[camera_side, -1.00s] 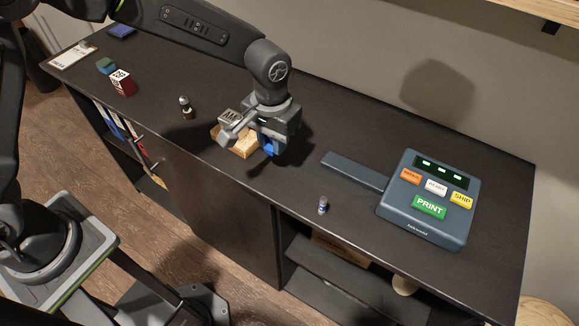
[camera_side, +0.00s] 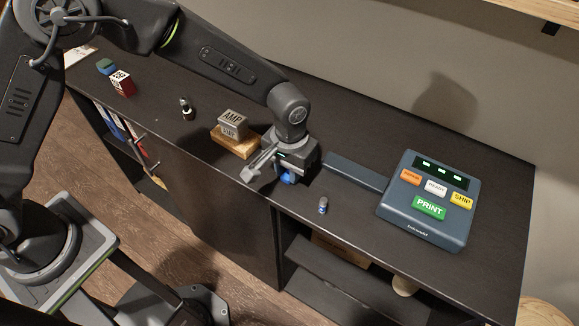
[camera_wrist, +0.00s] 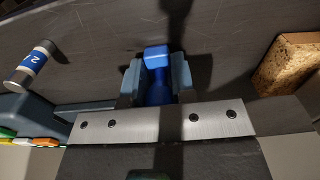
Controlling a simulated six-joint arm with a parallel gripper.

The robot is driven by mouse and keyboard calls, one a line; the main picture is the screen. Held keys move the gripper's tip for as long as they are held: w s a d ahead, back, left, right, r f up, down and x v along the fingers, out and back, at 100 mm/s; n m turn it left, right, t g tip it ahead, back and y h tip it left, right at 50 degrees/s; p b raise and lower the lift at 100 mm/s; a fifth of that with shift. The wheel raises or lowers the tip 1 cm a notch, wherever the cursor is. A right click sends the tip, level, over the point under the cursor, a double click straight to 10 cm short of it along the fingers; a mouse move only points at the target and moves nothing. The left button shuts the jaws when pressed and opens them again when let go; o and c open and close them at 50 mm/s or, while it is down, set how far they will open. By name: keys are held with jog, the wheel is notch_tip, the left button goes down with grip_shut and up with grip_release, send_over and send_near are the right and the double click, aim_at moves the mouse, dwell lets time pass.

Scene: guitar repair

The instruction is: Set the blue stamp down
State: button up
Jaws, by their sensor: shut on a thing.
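My gripper (camera_side: 287,179) is over the black bench, between the wooden block and the small cylinder. It is shut on the blue stamp (camera_side: 289,177), which shows below the jaws. In the wrist view the blue stamp (camera_wrist: 157,60) sits between the two jaw pads of my gripper (camera_wrist: 158,78). Much of the stamp is hidden by the jaws. I cannot tell whether its lower end touches the bench.
A grey AMP block (camera_side: 233,124) stands on a wooden block (camera_side: 236,147) to the left. A small cylinder marked 2 (camera_side: 323,206) stands near the front edge. A control box (camera_side: 429,226) with a flat arm (camera_side: 356,172) is right. A dark bottle (camera_side: 187,109) stands further left.

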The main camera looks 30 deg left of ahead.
jog(key=o, duration=0.9)
notch_tip(320, 180, up, 12)
jog(key=shift+f, duration=0.1)
jog(key=shift+a+r, duration=0.2)
jog(key=shift+r, duration=0.25)
jog(key=s+a+r+t, duration=0.2)
jog(key=s+a+r, duration=0.4)
jog(key=a, duration=0.2)
jog(key=s+a+r+t, duration=0.2)
jog(key=s+a+r, duration=0.4)
jog(key=a, duration=0.3)
jog(key=s+a+f+t, duration=0.1)
jog(key=s+a, duration=0.2)
jog(key=s, duration=0.4)
jog(key=shift+s+a+t, duration=0.25)
jog(key=shift+a+t, duration=0.05)
jog(key=shift+a, duration=0.1)
